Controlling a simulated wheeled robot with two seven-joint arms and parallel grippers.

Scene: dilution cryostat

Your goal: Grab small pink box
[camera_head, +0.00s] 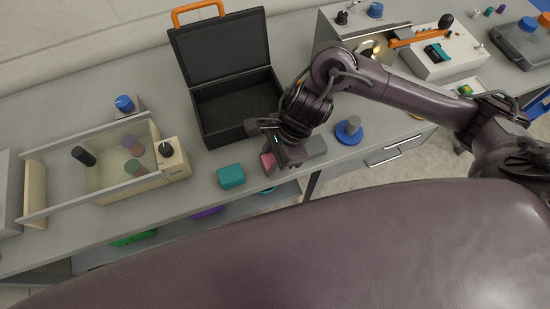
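The small pink box (267,162) sits near the front edge of the grey bench, and only part of its left side shows. My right gripper (288,158) comes in from the right and is low over the bench, right at the pink box, covering its right part. The fingertips are dark and partly hidden, so I cannot tell whether they are open or touching the box. My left gripper is not in view.
A teal box (231,176) lies just left of the pink box. An open black case (222,140) stands behind. A grey block (314,146) and a blue round base (349,136) lie to the right. A clear-walled bath (120,165) is at left.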

